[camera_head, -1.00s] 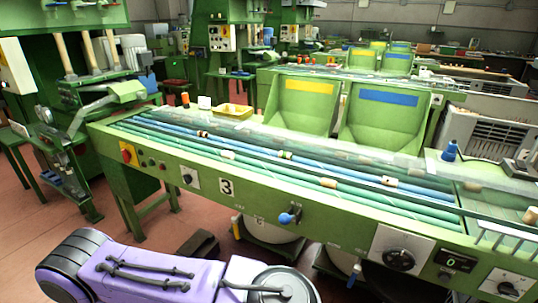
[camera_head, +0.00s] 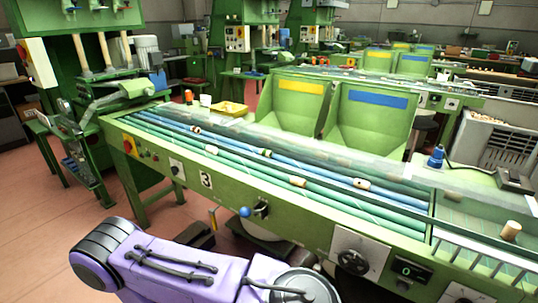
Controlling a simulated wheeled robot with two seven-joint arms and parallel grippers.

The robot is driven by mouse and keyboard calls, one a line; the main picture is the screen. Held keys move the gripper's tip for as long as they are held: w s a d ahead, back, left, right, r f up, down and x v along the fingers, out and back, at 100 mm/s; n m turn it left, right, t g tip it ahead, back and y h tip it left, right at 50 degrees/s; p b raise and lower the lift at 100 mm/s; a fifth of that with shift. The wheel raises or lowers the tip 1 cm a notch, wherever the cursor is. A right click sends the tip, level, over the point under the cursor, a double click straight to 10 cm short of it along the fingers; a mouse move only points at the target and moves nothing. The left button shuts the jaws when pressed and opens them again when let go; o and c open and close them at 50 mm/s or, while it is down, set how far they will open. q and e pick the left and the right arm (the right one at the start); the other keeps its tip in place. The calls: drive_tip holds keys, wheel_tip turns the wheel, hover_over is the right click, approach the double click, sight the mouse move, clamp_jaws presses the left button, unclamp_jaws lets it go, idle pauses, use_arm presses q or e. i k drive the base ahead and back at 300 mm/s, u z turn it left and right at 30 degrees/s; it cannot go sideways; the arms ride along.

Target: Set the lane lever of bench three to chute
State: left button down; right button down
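Bench three is the green bench with the white "3" plate (camera_head: 206,180) on its front panel. Its lane lever (camera_head: 246,212) has a blue knob and sits on a dark bracket (camera_head: 262,209) on the front panel, right of the plate. The knob is left of the bracket. The lever's lane labels are too small to read here. A purple arm link of mine crosses the bottom of the view, in front of the bench and below the lever. Neither of my grippers is in view.
Blue and green rollers run along the bench top, with several corks on them. Two green bins (camera_head: 292,103) stand behind, with yellow and blue labels. A black dial (camera_head: 352,262) and display (camera_head: 410,270) are at the front right. Reddish floor is free at the left.

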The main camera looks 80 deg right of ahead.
sight(244, 212)
drive_tip(key=z, duration=2)
